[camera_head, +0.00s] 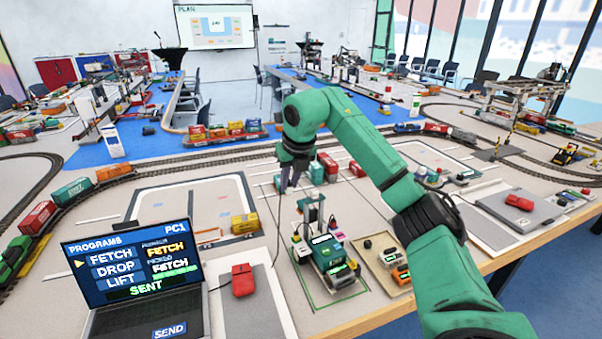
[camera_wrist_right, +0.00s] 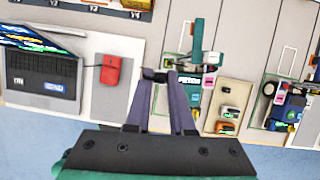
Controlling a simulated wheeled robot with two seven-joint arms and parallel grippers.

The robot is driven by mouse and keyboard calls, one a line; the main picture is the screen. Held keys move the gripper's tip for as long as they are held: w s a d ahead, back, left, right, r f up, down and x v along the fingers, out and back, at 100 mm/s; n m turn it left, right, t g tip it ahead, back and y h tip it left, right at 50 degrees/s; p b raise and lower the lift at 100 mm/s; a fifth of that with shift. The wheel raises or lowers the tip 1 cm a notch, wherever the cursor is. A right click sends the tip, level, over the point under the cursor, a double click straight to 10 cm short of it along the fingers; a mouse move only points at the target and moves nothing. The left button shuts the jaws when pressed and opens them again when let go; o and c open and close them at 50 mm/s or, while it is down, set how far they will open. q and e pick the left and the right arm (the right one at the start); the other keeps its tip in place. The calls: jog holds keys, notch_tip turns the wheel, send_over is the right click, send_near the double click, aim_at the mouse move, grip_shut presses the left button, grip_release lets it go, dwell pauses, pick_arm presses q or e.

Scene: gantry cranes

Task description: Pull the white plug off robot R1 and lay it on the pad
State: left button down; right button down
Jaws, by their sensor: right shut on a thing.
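A small green wheeled robot (camera_head: 333,262), probably R1, stands in a green-outlined bay with a small mast on it. It also shows in the right wrist view (camera_wrist_right: 208,32), just beyond and right of the fingertips. A tan pad (camera_head: 372,244) with small grey and orange pieces lies right of the robot and also shows in the right wrist view (camera_wrist_right: 234,92). My left gripper is not in view.
A laptop (camera_head: 133,277) and a red device (camera_head: 243,280) on a grey plate stand to the left. Model train tracks run behind. A yellow wagon (camera_head: 245,223) stands behind the red device. Bare table lies between the red device and the green robot.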

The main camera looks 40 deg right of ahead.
jog(key=w+a+p, duration=1)
notch_tip(320, 180, down, 25)
jog(key=b, duration=1.6)
jog(key=shift+w+a+f+b, duration=0.1)
jog(key=shift+a+f+b, duration=0.05)
jog(key=shift+b, duration=0.25)
jog(key=shift+f+b, duration=0.45)
jog(key=shift+f, duration=0.15)
dwell(0.9)
jog(key=c, duration=0.7)
grip_release()
jog(key=shift+r, duration=0.1)
jog(key=b+v, duration=0.1)
jog(key=v, duration=1.3)
jog(key=shift+s+r, duration=0.2)
jog(key=shift+s, duration=0.05)
